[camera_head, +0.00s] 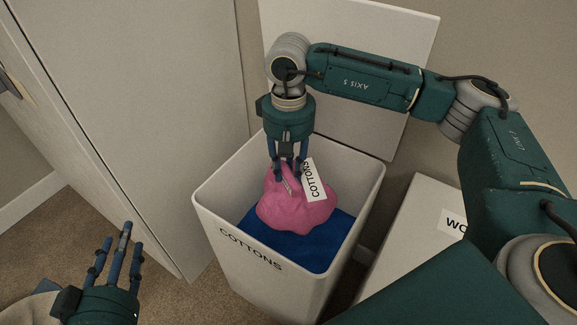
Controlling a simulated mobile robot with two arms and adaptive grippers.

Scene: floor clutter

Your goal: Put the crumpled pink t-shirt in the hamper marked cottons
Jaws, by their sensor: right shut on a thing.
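The crumpled pink t-shirt (296,208) is a bunched lump with a white tag reading "COTTONS" (314,181). My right gripper (287,178) points down over the hamper and is shut on the top of the t-shirt. The t-shirt is inside the opening of the white hamper marked COTTONS (222,215), above a blue cloth (325,243); I cannot tell whether it touches the cloth. The hamper's lid (405,45) stands open at the back. My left gripper (119,236) is at the lower left, fingers spread, open and empty, away from the hamper.
A second white hamper (405,228) with a closed top and a label starting "WO" (452,222) stands to the right, partly hidden by my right arm. A pale door or cabinet panel (140,90) is at the left. Brown carpet (175,285) is bare between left gripper and hamper.

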